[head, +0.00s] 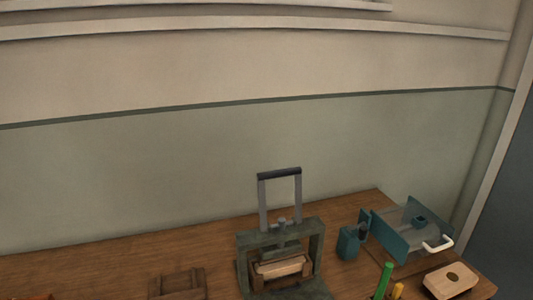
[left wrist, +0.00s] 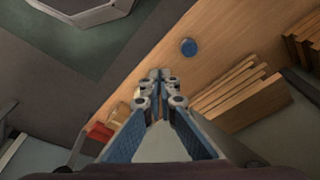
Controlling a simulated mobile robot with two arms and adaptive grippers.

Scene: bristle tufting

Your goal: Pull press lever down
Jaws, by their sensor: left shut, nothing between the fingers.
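The press (head: 316,245) stands on the wooden table in the head view, a dark green-grey frame with a wooden block (head: 283,267) inside it. Its lever (head: 279,174) is a U-shaped grey handle with a dark crossbar, standing upright above the frame. No gripper touches the lever in the head view, and neither arm shows there. My left gripper (left wrist: 160,75) shows in the left wrist view, with its fingers shut together and nothing between them. The lever is not recognisable in the left wrist view. My right gripper is in neither view.
A wooden crate (head: 177,284) is at left. The left wrist view shows a blue disc (left wrist: 188,47) and wooden slats (left wrist: 240,92).

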